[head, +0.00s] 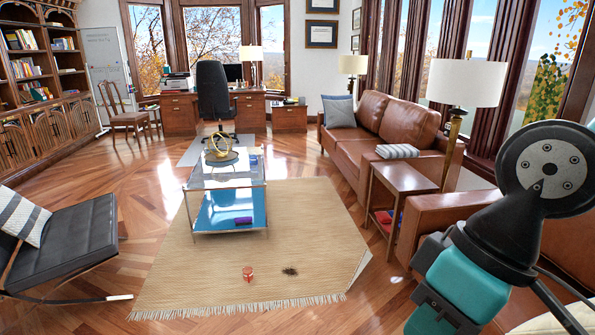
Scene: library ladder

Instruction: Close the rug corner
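The beige woven rug (205,275) lies on the wood floor in the middle of the room, with a fringe along its near edge. Its near right corner (359,268) looks turned up, with a pale slanted flap standing out beside the rug's right edge. My arm shows at the right side of the head view, to the right of that corner and apart from it. My gripper is not in view.
A red cup-like object (248,273) and a dark patch (290,271) are on the rug. A glass coffee table (226,208) stands on it. A side table (405,178) and leather sofa (370,130) are right. A black chair (75,240) is left. Floor before the rug is clear.

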